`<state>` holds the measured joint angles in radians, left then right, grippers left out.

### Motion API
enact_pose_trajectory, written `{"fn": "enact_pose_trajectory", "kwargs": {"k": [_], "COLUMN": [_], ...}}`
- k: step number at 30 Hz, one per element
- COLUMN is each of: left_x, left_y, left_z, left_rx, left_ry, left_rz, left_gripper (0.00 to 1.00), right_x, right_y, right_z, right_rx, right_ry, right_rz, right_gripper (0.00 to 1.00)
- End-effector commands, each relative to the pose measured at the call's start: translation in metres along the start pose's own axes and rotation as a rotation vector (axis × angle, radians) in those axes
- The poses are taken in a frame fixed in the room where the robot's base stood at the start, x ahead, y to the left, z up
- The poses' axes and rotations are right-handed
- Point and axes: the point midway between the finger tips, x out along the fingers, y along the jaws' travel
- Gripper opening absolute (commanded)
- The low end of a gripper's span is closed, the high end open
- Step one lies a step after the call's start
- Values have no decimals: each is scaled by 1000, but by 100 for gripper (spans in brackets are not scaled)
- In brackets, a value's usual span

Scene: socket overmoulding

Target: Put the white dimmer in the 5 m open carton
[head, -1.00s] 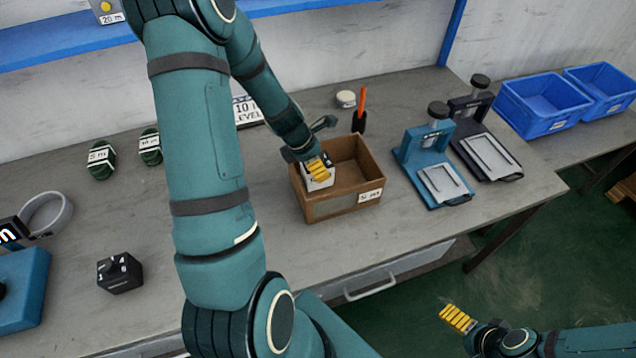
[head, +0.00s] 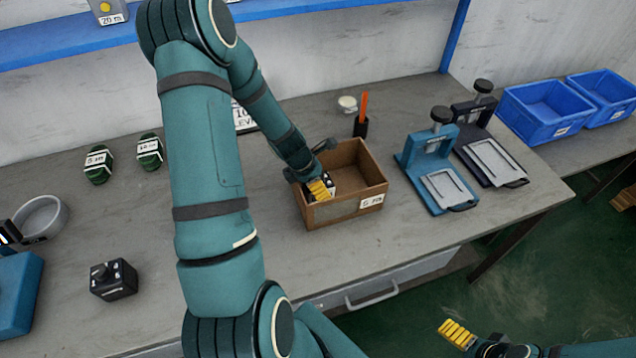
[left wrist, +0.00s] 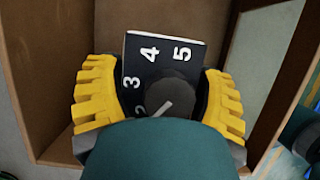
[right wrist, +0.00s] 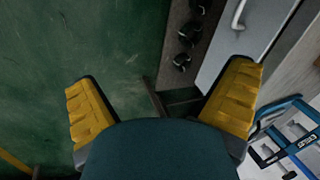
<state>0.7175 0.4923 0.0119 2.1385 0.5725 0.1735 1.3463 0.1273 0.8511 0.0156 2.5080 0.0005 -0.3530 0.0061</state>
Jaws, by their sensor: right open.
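The 5 m open carton (head: 372,202) is a brown box on the bench, with its label on the front. My left gripper (head: 320,190) reaches down into its left part. In the left wrist view it (left wrist: 160,95) is shut on the dimmer (left wrist: 140,65), whose black dial face shows numbers and a grey knob. Its white sides are mostly hidden there. The dimmer is inside the carton walls; I cannot tell whether it touches the floor. My right gripper (head: 457,333) is open and empty, off the bench's front edge; its spread fingers show in the right wrist view (right wrist: 162,85).
A black dimmer (head: 114,280) stands on the bench at left. Two green coils (head: 98,165) lie behind it. A teal press (head: 435,165) and a dark press (head: 488,150) stand right of the carton. Blue bins (head: 545,108) are at far right. An orange-handled tool (head: 362,115) stands behind the carton.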

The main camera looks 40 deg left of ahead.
Motion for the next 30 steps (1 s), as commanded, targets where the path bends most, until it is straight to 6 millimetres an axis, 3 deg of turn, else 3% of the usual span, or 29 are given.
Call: {"fn": "enact_pose_trajectory", "kwargs": {"k": [1,2,14,30], "left_x": [0,0,-6,-107], "left_y": [0,0,0,0], "left_z": [0,0,2,3], "left_rx": [0,0,-1,1], "left_ry": [0,0,0,-1], "left_rz": [0,0,0,2], "left_gripper": [92,100,100,100], "right_x": [0,0,-5,-34], "right_y": [0,0,-2,-13], "right_z": [0,0,-2,-15], "right_rx": [0,0,1,10], "right_ry": [0,0,3,32], "right_rz": [0,0,0,3], "right_gripper": [100,100,100,100]}}
